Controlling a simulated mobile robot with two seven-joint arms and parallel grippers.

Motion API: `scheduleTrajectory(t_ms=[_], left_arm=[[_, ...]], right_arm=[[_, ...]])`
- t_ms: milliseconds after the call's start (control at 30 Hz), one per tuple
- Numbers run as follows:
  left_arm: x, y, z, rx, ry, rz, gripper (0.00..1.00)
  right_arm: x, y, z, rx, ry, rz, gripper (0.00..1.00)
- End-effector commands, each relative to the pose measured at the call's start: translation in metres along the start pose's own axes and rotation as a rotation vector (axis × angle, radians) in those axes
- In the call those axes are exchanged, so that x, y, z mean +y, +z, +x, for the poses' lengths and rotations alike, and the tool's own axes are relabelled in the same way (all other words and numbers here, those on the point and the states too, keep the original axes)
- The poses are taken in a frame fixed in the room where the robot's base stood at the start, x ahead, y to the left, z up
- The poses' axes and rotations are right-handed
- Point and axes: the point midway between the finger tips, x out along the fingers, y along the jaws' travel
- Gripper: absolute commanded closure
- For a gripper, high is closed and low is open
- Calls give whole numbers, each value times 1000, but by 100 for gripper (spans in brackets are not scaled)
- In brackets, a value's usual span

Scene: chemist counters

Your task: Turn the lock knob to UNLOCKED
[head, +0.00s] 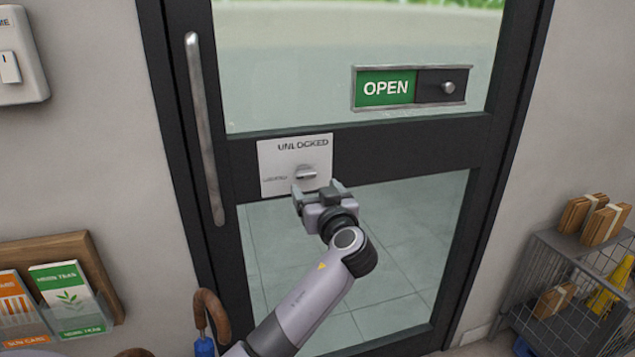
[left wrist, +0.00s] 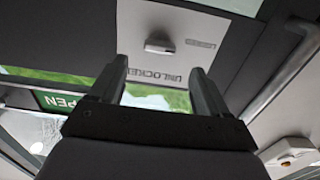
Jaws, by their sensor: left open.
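The lock knob (head: 306,173) is a small metal bar on a white plate (head: 270,158) on the door's dark middle rail. UNLOCKED is printed above it and a smaller LOCKED label to its left. The knob lies about level, in line with the LOCKED label. My left gripper (head: 316,189) is open and empty, just below and in front of the knob. In the left wrist view, which is upside down, the knob (left wrist: 160,43) shows beyond and between the two open fingertips (left wrist: 158,62), apparently not touched. My right gripper is not in view.
A sliding OPEN sign (head: 387,88) is on the upper glass, right of the plate. A long metal door handle (head: 203,125) stands at the left. A leaflet rack (head: 85,255) and umbrella handle (head: 211,310) are lower left; a wire basket (head: 560,300) is lower right.

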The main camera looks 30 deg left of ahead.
Motion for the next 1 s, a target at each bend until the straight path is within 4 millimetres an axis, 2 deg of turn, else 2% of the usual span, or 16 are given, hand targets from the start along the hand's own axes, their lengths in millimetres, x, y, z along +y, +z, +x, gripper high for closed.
scheduleTrajectory(t_ms=[167,433,600,1000], left_arm=[[-1,-5,11,8,-10,-5,23],[-1,-6,48,7,-9,-3,23],[-1,-4,64,7,-7,-4,23],[-1,-3,72,5,-6,-5,23]], right_arm=[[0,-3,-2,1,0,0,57],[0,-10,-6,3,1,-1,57],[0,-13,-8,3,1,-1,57],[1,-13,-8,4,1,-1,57]])
